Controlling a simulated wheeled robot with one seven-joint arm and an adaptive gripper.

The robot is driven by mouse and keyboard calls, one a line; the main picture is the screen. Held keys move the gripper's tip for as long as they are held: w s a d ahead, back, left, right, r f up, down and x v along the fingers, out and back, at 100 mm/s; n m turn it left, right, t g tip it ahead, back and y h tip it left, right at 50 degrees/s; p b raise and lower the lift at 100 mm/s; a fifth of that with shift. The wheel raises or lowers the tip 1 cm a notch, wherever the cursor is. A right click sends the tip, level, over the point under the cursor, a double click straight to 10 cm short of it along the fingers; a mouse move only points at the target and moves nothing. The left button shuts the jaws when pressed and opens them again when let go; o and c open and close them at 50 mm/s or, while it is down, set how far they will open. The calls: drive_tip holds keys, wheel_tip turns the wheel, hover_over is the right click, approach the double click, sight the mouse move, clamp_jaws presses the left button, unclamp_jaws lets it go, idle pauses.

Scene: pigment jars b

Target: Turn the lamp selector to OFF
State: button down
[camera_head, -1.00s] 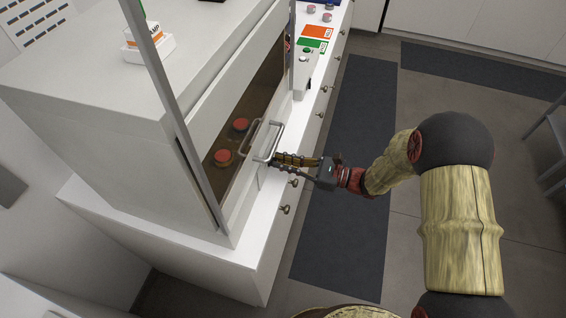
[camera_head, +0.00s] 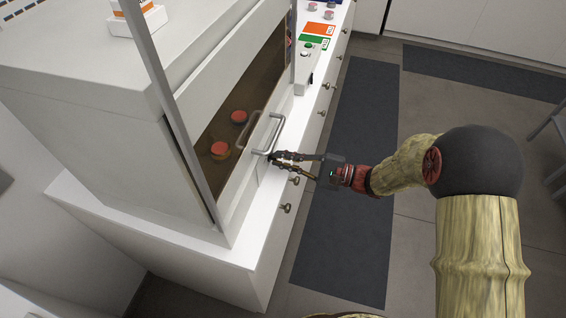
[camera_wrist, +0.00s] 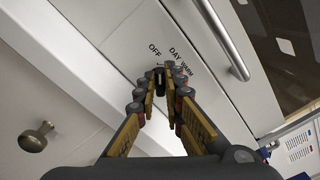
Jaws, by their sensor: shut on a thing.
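The lamp selector (camera_wrist: 156,76) is a small dark knob on the white front panel of the cabinet. The printed words OFF, DAY and WARM stand around it in the wrist view, with OFF at the upper left of the knob and DAY and WARM to its upper right. My gripper (camera_wrist: 158,84) is shut on the selector, one finger on each side. The fingertips hide much of the knob, and I cannot tell which word it points to. In the head view my gripper (camera_head: 273,157) reaches the panel just below the sash handle, and its fingers hide the selector.
A metal bar handle (camera_head: 268,134) on the glass sash is close above my fingers. Red-topped jars (camera_head: 220,149) stand behind the glass. Round drawer knobs (camera_head: 286,208) stick out below. A dark mat (camera_head: 350,190) lies on the clear floor.

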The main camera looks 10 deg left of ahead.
drive_tip(key=shift+f+n+b, duration=0.15)
drive_tip(key=shift+n+b, duration=0.25)
drive_tip(key=shift+n, duration=0.2)
drive_tip(key=shift+s, duration=0.1)
drive_tip(key=c, duration=1.9)
unclamp_jaws()
drive_tip(key=shift+d, duration=0.1)
drive_tip(key=d, duration=1.1)
drive_tip(key=shift+s+d, duration=0.4)
